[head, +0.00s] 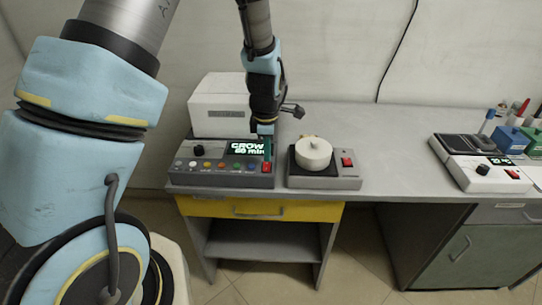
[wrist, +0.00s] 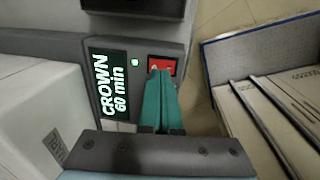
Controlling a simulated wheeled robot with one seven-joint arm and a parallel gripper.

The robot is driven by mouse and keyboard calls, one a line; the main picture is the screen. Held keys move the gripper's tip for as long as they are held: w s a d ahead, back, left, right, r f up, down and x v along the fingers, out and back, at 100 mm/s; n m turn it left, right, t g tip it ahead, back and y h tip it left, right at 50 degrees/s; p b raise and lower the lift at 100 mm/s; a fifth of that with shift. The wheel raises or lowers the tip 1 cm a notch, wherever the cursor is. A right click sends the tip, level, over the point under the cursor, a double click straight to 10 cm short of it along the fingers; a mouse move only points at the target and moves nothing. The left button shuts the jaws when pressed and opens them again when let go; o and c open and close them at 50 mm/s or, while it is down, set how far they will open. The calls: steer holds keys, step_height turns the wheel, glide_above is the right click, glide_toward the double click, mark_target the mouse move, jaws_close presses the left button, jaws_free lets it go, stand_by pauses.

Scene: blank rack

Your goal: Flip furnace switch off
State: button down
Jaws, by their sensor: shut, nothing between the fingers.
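The furnace is a white box (head: 217,103) with a grey control unit (head: 215,178) in front, at the left of the bench. Its lit display (head: 244,147) reads "CROWN 60 min"; it also shows in the wrist view (wrist: 108,84). The red furnace switch (head: 267,168) is at the unit's right end. In the wrist view the switch (wrist: 168,62) lies right at the fingertips and is partly covered by them. My gripper (head: 267,140) is shut and empty, its teal fingers (wrist: 160,78) pointing at the switch. I cannot tell whether they touch it or which way the rocker is tilted.
Just right of the furnace unit stands a hot plate (head: 325,182) with a round cream pot (head: 313,153) and its own red switch (head: 347,161). Bare bench (head: 390,155) lies right of it. A white device (head: 487,176) stands farther right, near coloured holders.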

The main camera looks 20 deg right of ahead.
mark_target(267, 169)
step_height(267, 169, up, 11)
steer(key=b, duration=0.3)
steer(key=shift+s+a+r, duration=0.15)
steer(key=shift+s+a, duration=0.05)
steer(key=shift+s, duration=0.05)
